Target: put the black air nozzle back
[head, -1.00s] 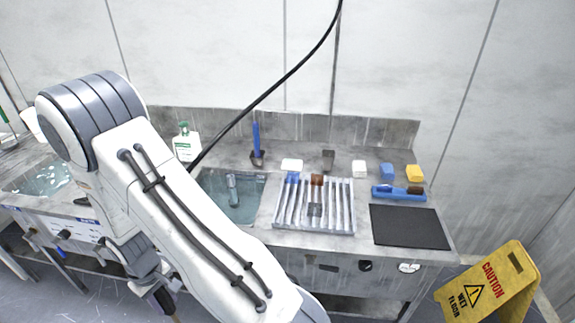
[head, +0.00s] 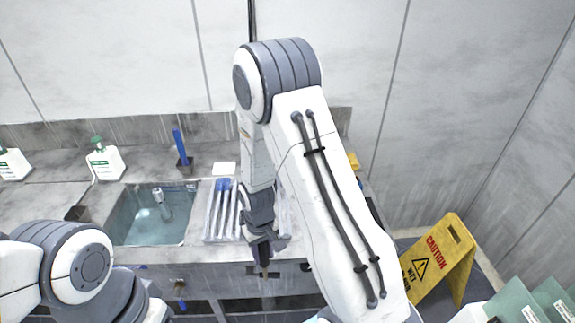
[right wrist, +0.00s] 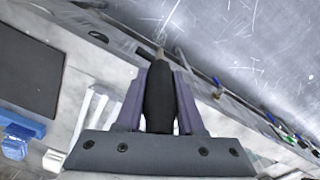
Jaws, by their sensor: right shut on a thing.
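The black air nozzle (right wrist: 160,100) is between the fingers of my right gripper (right wrist: 160,72), its pale tip pointing away from the wrist. In the head view my right gripper (head: 263,246) hangs in front of the bench's front face, pointing down, with the nozzle's tip (head: 264,271) just below it. The gripper is shut on the nozzle. A black hose (head: 251,20) comes down from above and passes behind my right arm. My left arm shows only at the lower left; its gripper is out of view.
The bench has a water-filled sink (head: 135,228) and a rack of pale strips (head: 209,228), partly hidden by my arm. A white bottle (head: 104,163) and a blue-handled brush (head: 180,147) stand behind. A yellow caution sign (head: 437,255) stands on the floor at right.

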